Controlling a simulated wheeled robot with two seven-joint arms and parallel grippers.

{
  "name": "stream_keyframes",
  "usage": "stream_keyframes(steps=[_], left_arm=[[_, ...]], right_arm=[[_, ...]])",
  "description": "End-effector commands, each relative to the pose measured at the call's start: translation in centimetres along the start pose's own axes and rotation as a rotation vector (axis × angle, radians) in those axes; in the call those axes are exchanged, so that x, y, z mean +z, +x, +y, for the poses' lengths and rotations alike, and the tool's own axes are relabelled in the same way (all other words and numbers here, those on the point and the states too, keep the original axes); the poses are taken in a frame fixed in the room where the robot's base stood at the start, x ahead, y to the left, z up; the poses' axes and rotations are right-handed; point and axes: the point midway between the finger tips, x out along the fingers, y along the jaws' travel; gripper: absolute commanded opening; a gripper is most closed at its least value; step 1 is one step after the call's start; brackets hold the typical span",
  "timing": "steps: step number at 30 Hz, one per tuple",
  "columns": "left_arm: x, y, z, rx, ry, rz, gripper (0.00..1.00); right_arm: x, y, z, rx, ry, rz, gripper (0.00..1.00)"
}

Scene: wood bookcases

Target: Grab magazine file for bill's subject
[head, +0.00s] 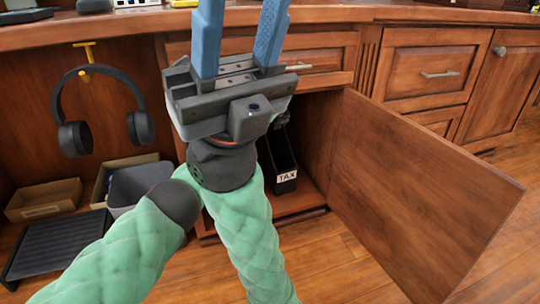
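A black magazine file (283,155) with a white "TAX" label stands on the floor of an open cabinet compartment (316,140) below the desk. Its left part and upper part are partly hidden behind my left arm and gripper. My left gripper (242,22) is raised in front of the desk front, above and to the left of the file. Its two blue fingers are wide apart with nothing seen between them, and their tips run up to the top edge of the picture. It appears apart from the file. My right gripper is not in view.
The cabinet door (420,190) stands open, jutting out to the right of the compartment. Closed drawers (425,72) are beyond it. Headphones (140,125) hang at the left. A grey bin (140,185), a cardboard box (45,200) and a black footrest (55,245) stand below.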

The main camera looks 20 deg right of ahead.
Motion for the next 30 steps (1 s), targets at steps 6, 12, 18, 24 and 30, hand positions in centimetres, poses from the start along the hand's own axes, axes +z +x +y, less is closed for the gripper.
stream_keyframes(steps=[6, 12, 18, 24, 30], left_arm=[[0.0, 0.0, 0.0, 0.000, 0.000, 0.000, 0.29], [0.0, -0.1, 0.0, 0.000, 0.000, 0.000, 0.29], [0.3, -0.7, 0.0, 0.000, 0.000, -0.001, 0.29], [0.8, -1.8, 0.0, 0.000, 0.000, -0.001, 0.29], [-0.7, -2.4, 0.0, 0.000, 0.001, -0.001, 0.29]], right_arm=[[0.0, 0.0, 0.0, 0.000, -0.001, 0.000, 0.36], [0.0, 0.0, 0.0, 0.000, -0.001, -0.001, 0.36], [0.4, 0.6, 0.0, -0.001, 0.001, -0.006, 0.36], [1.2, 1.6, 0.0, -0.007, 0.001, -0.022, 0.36], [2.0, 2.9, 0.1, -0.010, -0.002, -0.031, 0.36]])
